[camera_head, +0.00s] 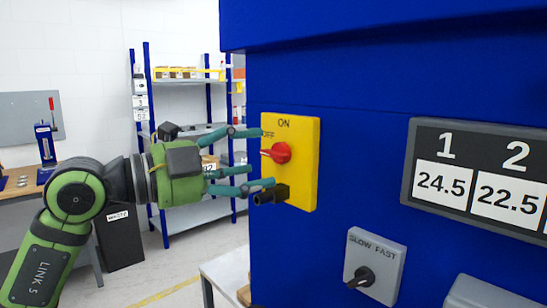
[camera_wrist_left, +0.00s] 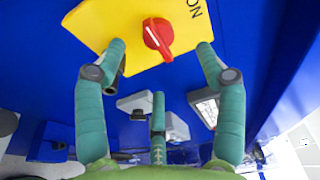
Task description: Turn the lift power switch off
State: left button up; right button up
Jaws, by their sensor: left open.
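The lift power switch is a red rotary knob (camera_head: 277,153) on a yellow plate (camera_head: 302,175), mounted on the blue machine face. The plate reads ON at the top and OFF at the upper left. A black padlock-like piece (camera_head: 272,194) sticks out at the plate's lower part. My left gripper (camera_head: 254,160) is open, its green fingers around the knob's front with the tips near the plate. In the left wrist view the red knob (camera_wrist_left: 157,38) shows between the two upper fingers, apart from them; a third finger is below. My right gripper is not in view.
A grey SLOW/FAST knob box (camera_head: 374,268) sits lower right on the blue machine (camera_head: 370,140). A number board (camera_head: 480,180) is at the right. Blue shelving (camera_head: 195,150), a bench and a black waste bin (camera_head: 120,238) stand behind my left arm.

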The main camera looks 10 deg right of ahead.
pick_arm(q)
jog(key=shift+s+d+b+v, duration=0.15)
jog(key=shift+b+v, duration=0.1)
jog(key=shift+v, duration=0.55)
jog(key=shift+s+b+v, duration=0.15)
jog(key=shift+b+v, duration=0.05)
jog(key=shift+v, duration=0.55)
jog(key=shift+s+d+b+v, duration=0.15)
jog(key=shift+b+v, duration=0.1)
jog(key=shift+v, duration=0.55)
